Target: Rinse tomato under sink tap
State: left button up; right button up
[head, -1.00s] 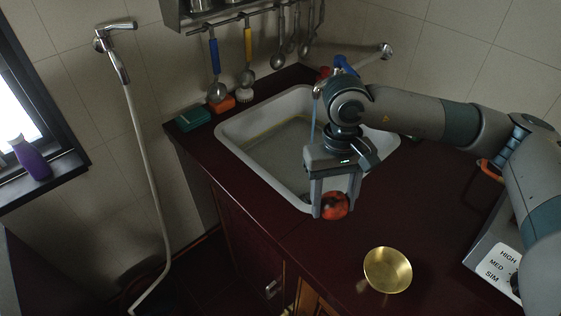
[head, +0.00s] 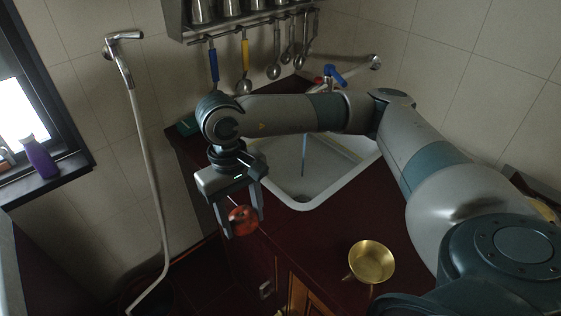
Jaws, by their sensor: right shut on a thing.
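My right gripper (head: 241,228) is shut on a red tomato (head: 243,220), held between its two fingers. It hangs left of the sink, over the counter's front left edge, clear of the basin. The white sink (head: 342,190) is partly covered by my right forearm. A tap with a blue handle (head: 335,75) is at the back of the sink. A bluish stream of water (head: 304,155) falls into the basin, to the right of the tomato. My left gripper is not in view.
A brass bowl (head: 371,262) stands on the dark red counter (head: 315,232) in front of the sink. Utensils hang from a rail (head: 240,32) at the back. A shower hose (head: 148,170) hangs on the left wall. A purple bottle (head: 39,157) stands on the window sill.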

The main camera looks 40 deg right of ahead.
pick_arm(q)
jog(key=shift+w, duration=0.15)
